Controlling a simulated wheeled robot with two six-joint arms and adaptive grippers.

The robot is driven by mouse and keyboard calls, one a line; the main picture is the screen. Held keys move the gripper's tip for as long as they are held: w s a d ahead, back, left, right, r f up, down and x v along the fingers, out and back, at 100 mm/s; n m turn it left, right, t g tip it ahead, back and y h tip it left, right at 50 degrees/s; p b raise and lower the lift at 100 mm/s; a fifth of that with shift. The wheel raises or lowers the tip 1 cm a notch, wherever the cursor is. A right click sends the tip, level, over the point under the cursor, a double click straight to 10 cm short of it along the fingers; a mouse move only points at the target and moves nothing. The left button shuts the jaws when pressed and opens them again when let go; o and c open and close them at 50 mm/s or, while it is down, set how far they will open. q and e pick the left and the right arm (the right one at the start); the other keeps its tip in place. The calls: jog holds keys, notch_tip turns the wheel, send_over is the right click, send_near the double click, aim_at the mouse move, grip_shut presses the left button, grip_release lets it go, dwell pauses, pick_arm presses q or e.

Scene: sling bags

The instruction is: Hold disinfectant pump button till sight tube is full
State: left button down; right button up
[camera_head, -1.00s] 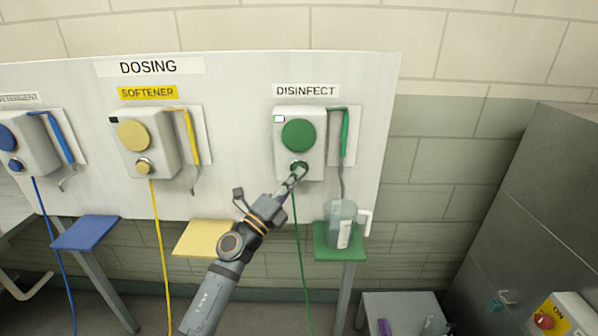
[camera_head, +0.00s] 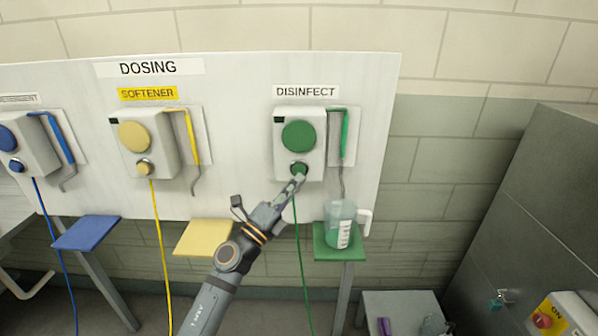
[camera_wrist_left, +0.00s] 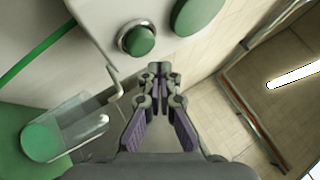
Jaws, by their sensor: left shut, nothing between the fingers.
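The disinfectant pump (camera_head: 314,140) is a light box on the white panel under a DISINFECT label, with a large green disc (camera_head: 298,136). Its small green button (camera_head: 299,169) sits below the disc; it also shows in the left wrist view (camera_wrist_left: 138,41). My left gripper (camera_head: 299,179) is shut and empty, its tips just below the button and seemingly clear of it. A green tube (camera_head: 345,133) with a bent spout runs down the pump's right side; its fill level cannot be read. Below it, a clear jug (camera_head: 342,222) with pale green liquid stands on a green shelf (camera_head: 322,252).
The softener pump (camera_head: 150,140) and a blue-marked pump (camera_head: 25,150) hang to the left, with yellow (camera_head: 203,238) and blue (camera_head: 86,232) shelves below. A green hose (camera_head: 303,260) hangs beside my left gripper. A grey cabinet (camera_head: 530,200) stands at right.

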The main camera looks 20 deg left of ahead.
pick_arm(q)
jog(key=shift+s+d+p, duration=0.1)
jog(key=shift+s+d, duration=0.1)
jog(key=shift+s, duration=0.5)
jog(key=shift+s+d+p, duration=0.15)
jog(key=shift+s+d, duration=0.05)
jog(key=shift+s, duration=0.45)
jog(key=shift+s+d+p, duration=0.1)
jog(key=shift+s+d, duration=0.1)
jog(key=shift+s, duration=0.5)
